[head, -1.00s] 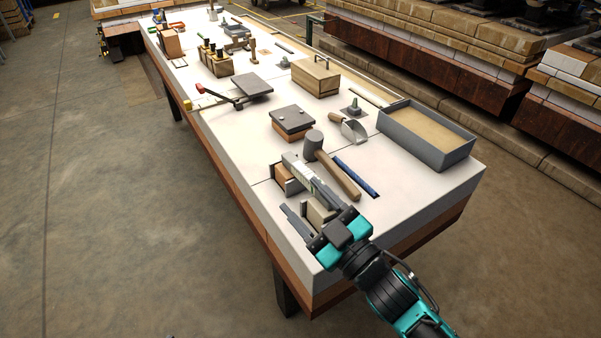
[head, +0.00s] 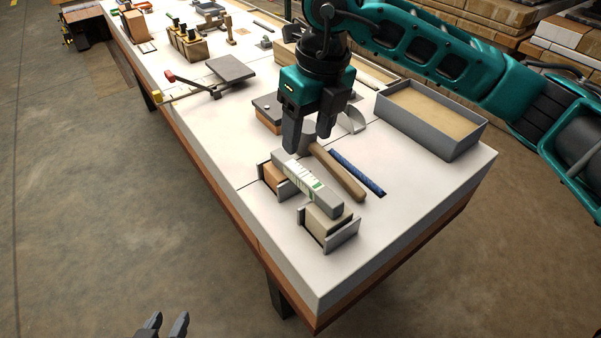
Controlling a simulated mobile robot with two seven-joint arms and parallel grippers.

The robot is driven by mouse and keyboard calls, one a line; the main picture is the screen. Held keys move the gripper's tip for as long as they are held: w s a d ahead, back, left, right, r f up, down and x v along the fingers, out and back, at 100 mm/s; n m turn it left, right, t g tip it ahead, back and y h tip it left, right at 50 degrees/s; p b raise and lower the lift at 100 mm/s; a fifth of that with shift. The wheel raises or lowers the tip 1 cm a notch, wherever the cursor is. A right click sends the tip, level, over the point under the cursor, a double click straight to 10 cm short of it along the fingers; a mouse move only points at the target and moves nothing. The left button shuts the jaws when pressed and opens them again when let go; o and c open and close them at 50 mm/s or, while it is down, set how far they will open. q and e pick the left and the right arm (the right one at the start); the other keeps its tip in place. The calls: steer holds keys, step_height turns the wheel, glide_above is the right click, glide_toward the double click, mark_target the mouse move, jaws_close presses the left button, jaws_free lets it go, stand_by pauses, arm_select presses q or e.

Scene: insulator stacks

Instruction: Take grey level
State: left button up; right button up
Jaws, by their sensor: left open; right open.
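The grey level (head: 305,186), a bar with a pale label and green marks, lies across two small bracketed blocks near the table's front end. The far block (head: 272,175) is orange-brown; the near block (head: 330,222) is beige. My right gripper (head: 308,142) points down, open and empty, over the far end of the level; its fingertips look apart from it, though the height gap is hard to judge. My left gripper (head: 167,320) is open and empty at the bottom edge, over the floor and left of the table.
A mallet (head: 338,172) lies close along the level's right side, with a blue strip (head: 357,172) beyond it. A grey sand tray (head: 425,137) stands at the right. The white tabletop (head: 420,195) is clear at front right. A grey plate (head: 231,68) lies further back.

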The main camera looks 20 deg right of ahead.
steer(key=w+d, duration=0.1)
glide_above(304, 174)
steer(key=s, duration=0.1)
steer(key=shift+h, duration=0.4)
steer(key=f, duration=0.4)
steer(key=d+f, duration=0.1)
steer(key=f, duration=0.1)
steer(key=shift+f+b, duration=0.15)
steer(key=shift+b, duration=0.15)
steer(key=shift+w+a+f, duration=0.1)
steer(key=shift+a+f, duration=0.05)
steer(key=shift+f, duration=0.8)
steer(key=shift+w+a+f, duration=0.15)
steer(key=shift+f, duration=0.85)
steer(key=shift+w+a+f, duration=0.1)
steer(key=shift+a+f, duration=0.05)
steer(key=shift+f, duration=0.8)
steer(key=shift+c, duration=0.3)
steer(key=shift+r, duration=0.1)
jaws_close()
